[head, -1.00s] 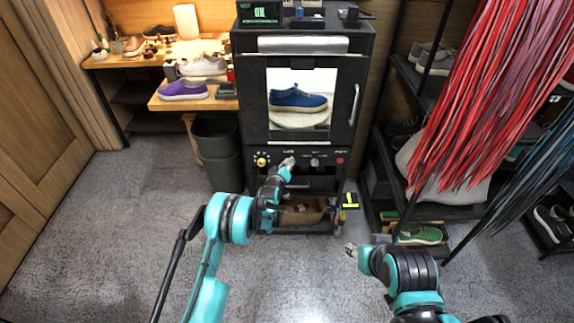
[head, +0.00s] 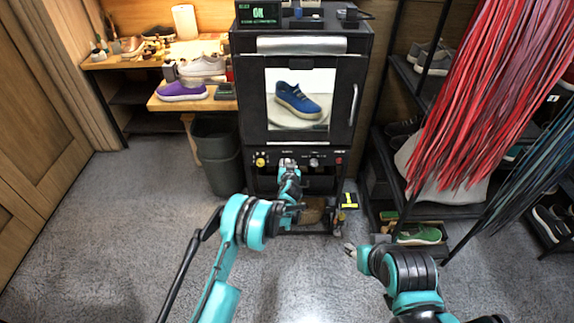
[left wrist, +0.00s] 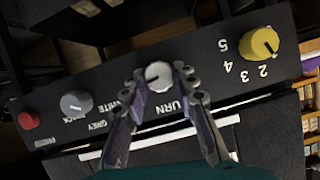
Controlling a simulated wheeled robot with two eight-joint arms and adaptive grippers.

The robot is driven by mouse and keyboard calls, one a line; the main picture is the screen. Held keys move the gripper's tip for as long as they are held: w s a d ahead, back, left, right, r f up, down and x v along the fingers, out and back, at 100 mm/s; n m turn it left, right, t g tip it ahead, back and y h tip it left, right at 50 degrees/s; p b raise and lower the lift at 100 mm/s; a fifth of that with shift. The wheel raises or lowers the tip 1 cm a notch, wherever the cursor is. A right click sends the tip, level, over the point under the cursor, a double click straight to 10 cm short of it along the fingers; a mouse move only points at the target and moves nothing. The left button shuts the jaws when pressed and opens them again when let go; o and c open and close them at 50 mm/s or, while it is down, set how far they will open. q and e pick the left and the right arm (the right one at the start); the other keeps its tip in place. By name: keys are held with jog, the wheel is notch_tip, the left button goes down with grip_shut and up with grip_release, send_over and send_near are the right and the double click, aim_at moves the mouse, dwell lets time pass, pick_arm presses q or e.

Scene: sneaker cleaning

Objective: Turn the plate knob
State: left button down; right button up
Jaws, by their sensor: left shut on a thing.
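The plate knob (left wrist: 158,76) is a small pale round knob on the black cabinet's front panel, above the word TURN in the left wrist view. My left gripper (left wrist: 159,73) is shut on it, with one finger on each side. In the head view my left gripper (head: 287,164) is at the panel below the window and hides the knob. Inside the lit window (head: 328,85) a blue shoe (head: 298,100) sits on a pale plate (head: 290,120), its toe pointing toward the front right. My right gripper (head: 349,249) is away over the floor, too small to tell if open.
A yellow numbered knob (left wrist: 258,43), a grey knob (left wrist: 75,103) and a red button (left wrist: 29,120) share the panel. A grey bin (head: 217,155) stands left of the cabinet. Shelves with shoes and hanging red laces (head: 490,90) are at the right.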

pick_arm(q)
jog(key=m+y, duration=0.1)
jog(key=m, duration=0.1)
jog(key=m+y, duration=0.1)
jog(key=m, duration=0.1)
jog(key=m+y, duration=0.1)
jog(key=m, duration=0.1)
jog(key=shift+d+f+t+y, duration=0.15)
jog(key=shift+d+t+y, duration=0.15)
jog(key=shift+t+y, duration=0.1)
dwell(0.4)
jog(key=c, duration=1.2)
grip_release()
jog(key=v, duration=1.2)
jog(key=shift+f, duration=0.1)
